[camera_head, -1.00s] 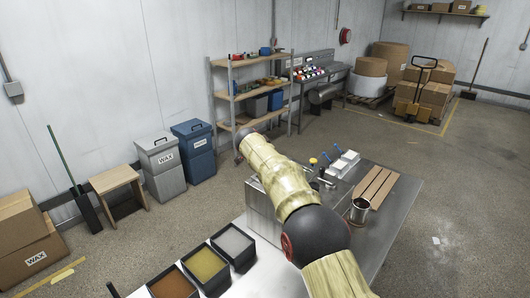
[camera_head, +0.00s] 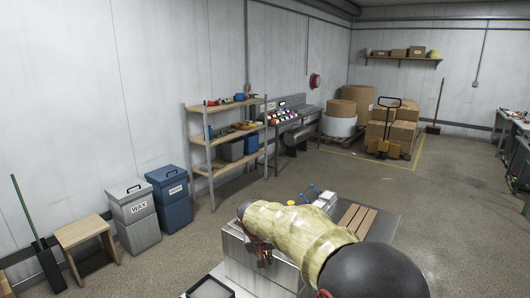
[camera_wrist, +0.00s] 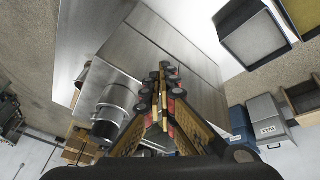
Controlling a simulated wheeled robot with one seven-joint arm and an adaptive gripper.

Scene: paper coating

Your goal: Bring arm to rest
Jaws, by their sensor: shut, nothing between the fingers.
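My arm, in a yellowish sleeve, reaches over the steel table from the lower right of the head view. My gripper (camera_wrist: 166,72) points at the steel worktop in the wrist view, its two fingers together and nothing between them. In the head view, part of it (camera_head: 262,251) shows below the sleeve end, in front of the steel box (camera_head: 238,262). I cannot tell its exact height above the table. The arm hides much of the table.
A steel pot (camera_wrist: 118,98) stands left of the fingers in the wrist view. Wooden slats (camera_head: 357,219) lie on the table's right side. A black-rimmed tray (camera_head: 212,288) sits at the bottom edge. Grey WAX (camera_head: 134,216) and blue (camera_head: 169,200) bins stand on the floor. Floor to the right is clear.

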